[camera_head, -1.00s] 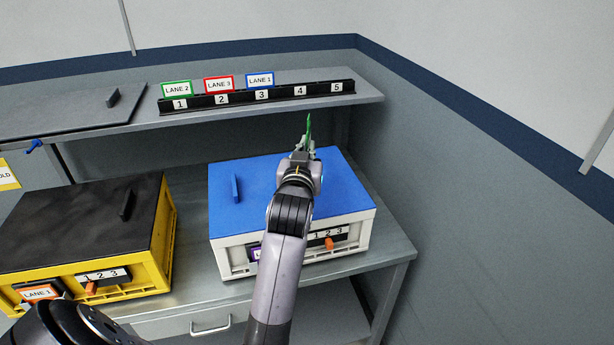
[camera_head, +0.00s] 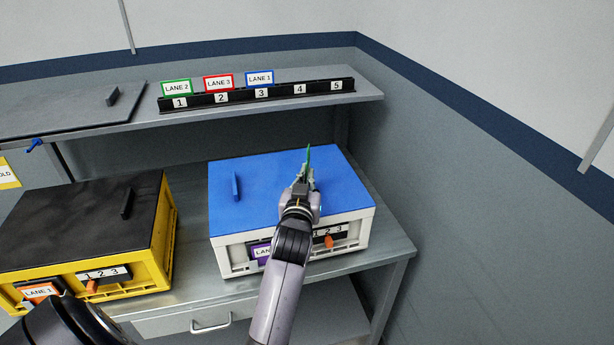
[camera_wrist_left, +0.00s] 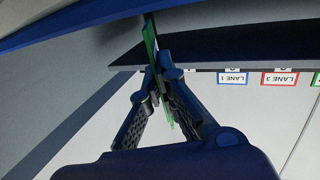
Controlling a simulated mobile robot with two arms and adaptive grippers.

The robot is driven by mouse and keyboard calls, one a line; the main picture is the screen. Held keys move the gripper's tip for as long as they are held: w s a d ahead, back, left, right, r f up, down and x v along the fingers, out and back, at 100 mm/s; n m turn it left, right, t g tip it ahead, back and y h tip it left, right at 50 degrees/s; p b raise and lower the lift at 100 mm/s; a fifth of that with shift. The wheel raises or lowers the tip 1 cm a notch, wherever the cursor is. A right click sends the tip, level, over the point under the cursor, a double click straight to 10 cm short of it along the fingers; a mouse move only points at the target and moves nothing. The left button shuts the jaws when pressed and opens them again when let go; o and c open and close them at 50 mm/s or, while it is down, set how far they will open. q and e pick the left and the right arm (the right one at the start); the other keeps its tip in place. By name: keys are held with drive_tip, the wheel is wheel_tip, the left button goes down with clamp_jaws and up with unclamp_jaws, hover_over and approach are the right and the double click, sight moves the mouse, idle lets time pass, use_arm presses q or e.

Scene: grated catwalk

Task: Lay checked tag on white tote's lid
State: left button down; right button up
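The white tote (camera_head: 365,238) stands on the bench with its blue lid (camera_head: 265,185) closed; a blue handle rises from the lid's left part. My left gripper (camera_head: 304,178) is over the right part of the lid, shut on a thin green-edged tag (camera_head: 308,156). The tag is upright and nearly edge-on, so no checks can be made out. In the left wrist view my gripper (camera_wrist_left: 157,80) pinches the tag (camera_wrist_left: 151,40), whose far end is close to the blue lid (camera_wrist_left: 60,14); contact cannot be told. My right gripper is not in view.
A yellow tote (camera_head: 165,240) with a black lid stands at left. Behind, a shelf (camera_head: 365,97) bears a black numbered rack (camera_head: 320,90) with green, red and blue framed lane cards. A grey wall bounds the right side. Most of the blue lid is clear.

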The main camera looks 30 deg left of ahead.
use_arm(q)
drive_tip(key=shift+f, duration=0.45)
drive_tip(key=c, duration=1.8)
unclamp_jaws()
drive_tip(key=shift+r, duration=0.1)
